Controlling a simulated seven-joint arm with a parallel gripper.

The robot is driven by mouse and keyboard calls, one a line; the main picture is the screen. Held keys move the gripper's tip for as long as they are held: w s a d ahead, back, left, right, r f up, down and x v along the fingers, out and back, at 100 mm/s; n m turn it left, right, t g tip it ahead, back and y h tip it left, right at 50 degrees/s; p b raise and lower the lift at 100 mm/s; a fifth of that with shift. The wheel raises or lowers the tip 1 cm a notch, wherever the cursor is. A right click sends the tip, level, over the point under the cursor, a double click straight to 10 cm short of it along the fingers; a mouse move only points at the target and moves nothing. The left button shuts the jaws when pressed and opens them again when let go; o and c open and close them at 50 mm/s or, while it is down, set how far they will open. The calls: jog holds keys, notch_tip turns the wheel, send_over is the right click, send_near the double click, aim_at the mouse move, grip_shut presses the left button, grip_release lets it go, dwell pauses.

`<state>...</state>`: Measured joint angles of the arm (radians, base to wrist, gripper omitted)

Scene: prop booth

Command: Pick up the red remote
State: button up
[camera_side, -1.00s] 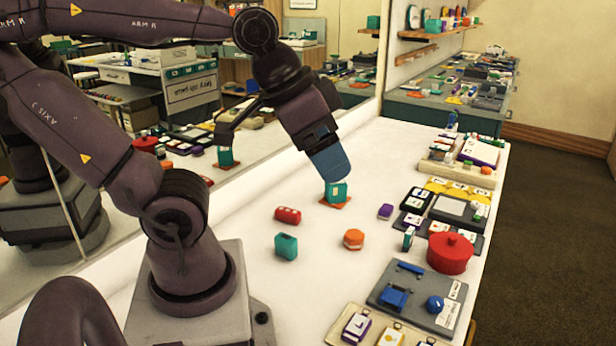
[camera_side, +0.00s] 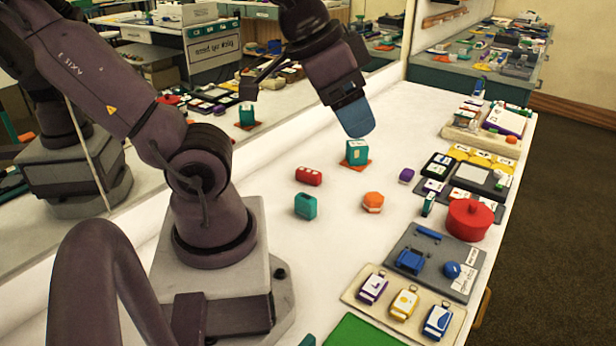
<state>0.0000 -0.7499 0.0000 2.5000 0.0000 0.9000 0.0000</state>
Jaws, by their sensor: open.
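The red remote (camera_side: 309,176) is a small red block with pale marks on its face, lying on the white table left of the table's middle. My gripper (camera_side: 356,122) has blue fingers pointing down, and is behind and to the right of the remote. Its fingertips are just above a teal block (camera_side: 357,153) that sits on an orange square (camera_side: 355,167). The fingers overlap in this side view, so the gap between them is hidden. Nothing shows held in them, and the remote is apart from the gripper.
A teal bottle-like block (camera_side: 305,207) stands in front of the remote, and an orange hexagonal piece (camera_side: 373,203) lies to the right. A purple block (camera_side: 406,174), red pot (camera_side: 468,219) and grey board (camera_side: 435,262) are farther right. A mirror-like panel (camera_side: 215,135) borders the left side.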

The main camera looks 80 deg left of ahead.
jog(key=w+a+f+m+g+y, duration=0.1)
jog(key=w+a+f+g+y, duration=0.1)
jog(key=w+a+f+g, duration=0.35)
jog(key=w+a+f+m+g+y, duration=0.1)
jog(key=w+a+f+g+y, duration=0.15)
jog(key=w+a, duration=0.55)
jog(key=m+g+y, duration=0.4)
jog(key=m+g, duration=0.2)
jog(key=g, duration=0.2)
send_near(310, 171)
jog(key=v, duration=0.3)
jog(key=shift+w+a+f, duration=0.1)
jog(key=shift+w, duration=0.05)
jog(key=shift+a+f, duration=0.15)
jog(key=shift+f, duration=0.1)
jog(key=x, duration=0.7)
jog(key=shift+s, duration=0.35)
jog(key=shift+x, duration=2.8)
jog(key=shift+s+r, duration=0.15)
jog(key=shift+s, duration=0.05)
